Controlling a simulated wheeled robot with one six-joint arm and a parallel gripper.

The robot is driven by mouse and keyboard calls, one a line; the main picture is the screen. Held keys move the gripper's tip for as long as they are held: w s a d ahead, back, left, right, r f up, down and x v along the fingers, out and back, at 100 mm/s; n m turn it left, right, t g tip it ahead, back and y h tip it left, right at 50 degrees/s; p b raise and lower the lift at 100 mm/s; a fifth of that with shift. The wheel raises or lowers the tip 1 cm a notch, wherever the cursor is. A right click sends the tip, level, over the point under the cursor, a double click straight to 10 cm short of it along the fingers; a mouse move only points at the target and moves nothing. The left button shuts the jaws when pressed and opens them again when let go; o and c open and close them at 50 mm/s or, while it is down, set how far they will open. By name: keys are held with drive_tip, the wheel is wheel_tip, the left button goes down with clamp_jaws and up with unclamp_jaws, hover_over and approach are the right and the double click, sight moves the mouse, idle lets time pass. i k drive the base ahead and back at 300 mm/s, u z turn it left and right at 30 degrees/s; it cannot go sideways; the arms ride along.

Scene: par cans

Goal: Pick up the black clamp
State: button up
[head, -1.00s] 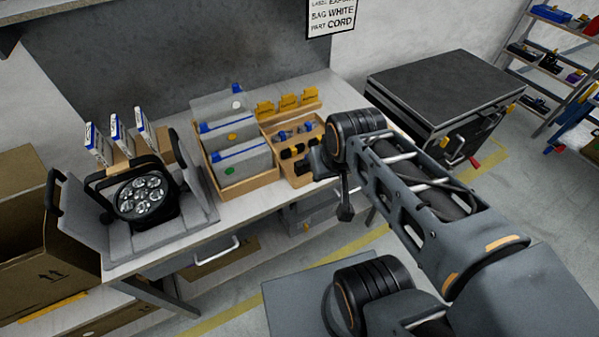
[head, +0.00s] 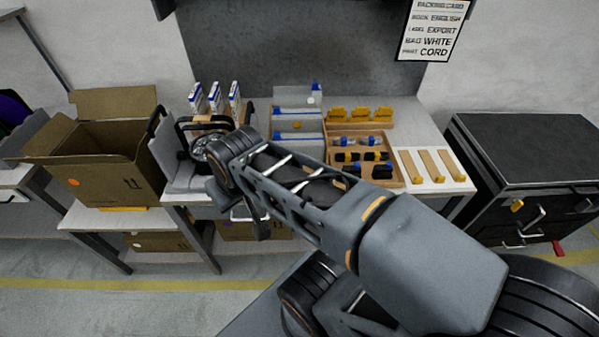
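The wooden compartment tray (head: 396,181) on the bench holds several small black parts (head: 382,171) and blue-and-dark parts. They are too small to tell which, if any, is the black clamp. The par can (head: 212,147) with its black yoke sits in an opened grey case at the left of the bench, partly hidden by my arm. My gripper (head: 222,192) is at the arm's far end, in front of the par can and left of the tray. It is seen from behind, and its fingers do not show clearly.
An open cardboard box (head: 105,165) stands at the left. Blue-and-white cartons (head: 215,97) stand behind the par can. Yellow holders (head: 355,114) are behind the tray, and wooden strips (head: 433,165) lie right of it. A dark cabinet (head: 530,150) stands at the right. A packing card (head: 432,30) hangs above.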

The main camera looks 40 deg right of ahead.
sight(354, 170)
drive_tip(key=u, duration=2.1)
drive_tip(key=k, duration=1)
drive_tip(key=z, duration=1.1)
